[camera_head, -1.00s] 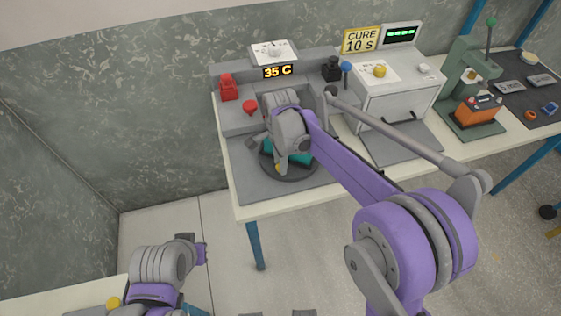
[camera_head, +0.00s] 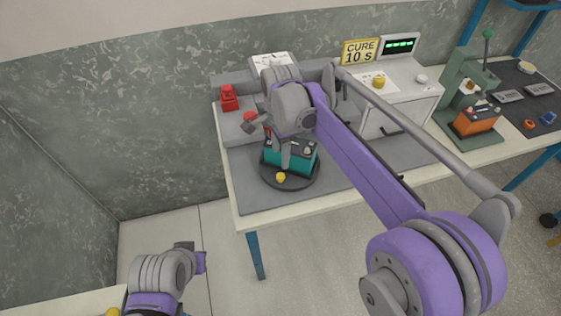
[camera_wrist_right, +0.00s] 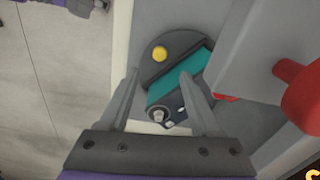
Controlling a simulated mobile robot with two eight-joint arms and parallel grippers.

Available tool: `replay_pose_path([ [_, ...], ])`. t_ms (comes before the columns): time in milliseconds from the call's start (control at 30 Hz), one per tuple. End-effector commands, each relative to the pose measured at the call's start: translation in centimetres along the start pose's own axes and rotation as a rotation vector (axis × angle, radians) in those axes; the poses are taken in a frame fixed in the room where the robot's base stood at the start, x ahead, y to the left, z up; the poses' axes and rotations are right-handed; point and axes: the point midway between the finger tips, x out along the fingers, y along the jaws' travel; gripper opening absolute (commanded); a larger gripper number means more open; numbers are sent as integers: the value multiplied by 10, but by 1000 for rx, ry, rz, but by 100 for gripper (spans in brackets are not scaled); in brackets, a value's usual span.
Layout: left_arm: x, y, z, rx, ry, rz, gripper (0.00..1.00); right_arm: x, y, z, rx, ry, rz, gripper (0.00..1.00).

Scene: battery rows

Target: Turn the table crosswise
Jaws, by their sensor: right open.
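The dark round turntable (camera_head: 291,183) lies on the grey mat of the bench, with a yellow knob (camera_head: 281,177) on its near rim. A teal battery (camera_head: 301,160) with a dark top sits on it, long side roughly left to right in the head view. My right gripper (camera_head: 284,150) is above the battery, open and empty. In the right wrist view the battery (camera_wrist_right: 190,80) shows beyond and between the spread fingers, with the yellow knob (camera_wrist_right: 160,54) past them. My left gripper (camera_head: 196,255) is low at the left, away from the bench; its opening is unclear.
A red clamp (camera_head: 229,98) and a red knob (camera_head: 250,118) stand on the grey fixture behind the turntable. A cure box (camera_head: 401,105) stands to the right, then a green press (camera_head: 466,90) with an orange battery (camera_head: 476,120). The mat's front left is clear.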

Motion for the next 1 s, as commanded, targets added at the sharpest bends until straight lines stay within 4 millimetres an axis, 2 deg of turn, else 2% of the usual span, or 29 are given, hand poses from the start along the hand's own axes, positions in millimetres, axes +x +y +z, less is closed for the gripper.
replay_pose_path([
  [133, -1, 0, -1, 0, 0, 0, 0, -13, 0, 0, 0, 0, 0, 64],
  [433, -1, 0, -1, 0, 0, 0, 0, -14, 0, 0, 0, 0, 0, 62],
  [567, 2, 0, 2, 0, -2, 0, 0, -11, 7, -7, 62, -19, -12, 39],
  [767, 20, 0, 16, 0, -11, 0, 0, 3, 47, -38, 469, -155, -88, 3],
  [800, 23, 0, 18, 0, -12, 0, 0, 5, 56, -43, 559, -186, -104, 0],
  [900, 28, 0, 22, 0, -15, 0, 0, 9, 72, -53, 752, -256, -137, 0],
  [1000, 32, 0, 25, 0, -16, 0, 0, 10, 82, -59, 877, -302, -157, 0],
])
